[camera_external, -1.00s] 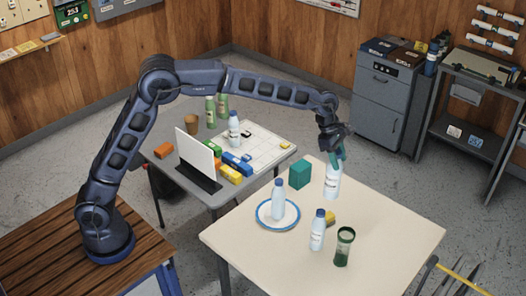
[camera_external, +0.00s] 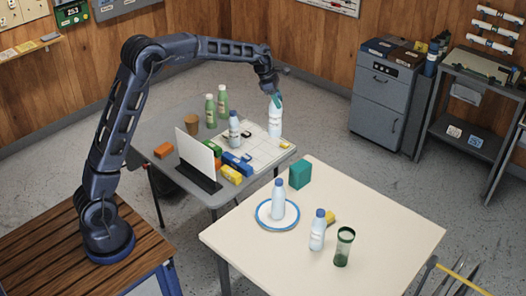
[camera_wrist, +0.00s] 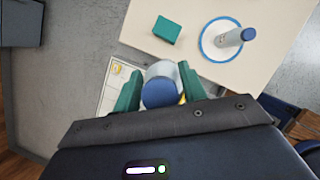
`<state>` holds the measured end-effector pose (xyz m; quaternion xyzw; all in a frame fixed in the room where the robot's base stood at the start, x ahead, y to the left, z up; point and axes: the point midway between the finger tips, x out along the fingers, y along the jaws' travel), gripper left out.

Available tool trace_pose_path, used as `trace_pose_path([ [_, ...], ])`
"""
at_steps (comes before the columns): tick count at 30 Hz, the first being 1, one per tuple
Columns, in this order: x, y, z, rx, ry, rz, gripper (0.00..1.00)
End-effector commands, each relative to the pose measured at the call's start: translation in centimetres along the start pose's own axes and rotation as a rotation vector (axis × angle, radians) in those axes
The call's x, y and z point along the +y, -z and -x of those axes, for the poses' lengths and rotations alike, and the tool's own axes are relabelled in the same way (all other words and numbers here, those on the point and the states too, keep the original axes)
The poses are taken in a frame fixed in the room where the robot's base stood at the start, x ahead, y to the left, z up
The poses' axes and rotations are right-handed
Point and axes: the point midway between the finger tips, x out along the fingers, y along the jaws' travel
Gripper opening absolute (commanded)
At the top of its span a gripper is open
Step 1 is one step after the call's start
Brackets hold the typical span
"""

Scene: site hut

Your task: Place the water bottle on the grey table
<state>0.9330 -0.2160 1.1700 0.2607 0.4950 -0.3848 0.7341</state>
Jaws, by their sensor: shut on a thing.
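My gripper (camera_external: 276,100) is shut on a white water bottle (camera_external: 275,120) with a blue cap. It holds the bottle upright over the right end of the grey table (camera_external: 152,133). I cannot tell whether the bottle's base touches the table. In the wrist view the bottle (camera_wrist: 161,88) is between the green fingers (camera_wrist: 160,90), seen from above. Other blue-capped bottles stand elsewhere: one on the grey table (camera_external: 234,130), one on a plate (camera_external: 278,200) and one on the cream table (camera_external: 317,232).
The grey table holds a white panel on a black stand (camera_external: 195,155), colored blocks (camera_external: 237,163), green bottles (camera_external: 211,111), a brown cup (camera_external: 191,124) and a white grid sheet (camera_external: 262,150). The cream table (camera_external: 380,215) bears a teal block (camera_external: 300,174) and a dark green tumbler (camera_external: 344,246).

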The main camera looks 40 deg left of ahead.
Motion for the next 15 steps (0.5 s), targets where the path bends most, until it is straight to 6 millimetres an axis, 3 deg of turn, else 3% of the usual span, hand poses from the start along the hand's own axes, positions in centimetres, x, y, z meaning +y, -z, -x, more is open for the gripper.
trace_pose_path([
  [1, 1.6, 1.8, 0.8, -0.001, -0.011, 0.026, 0.00],
  [6, 5.8, 7.2, 3.0, 0.000, -0.040, 0.097, 0.00],
  [15, 11.8, 17.7, 7.2, -0.002, -0.091, 0.224, 0.00],
])
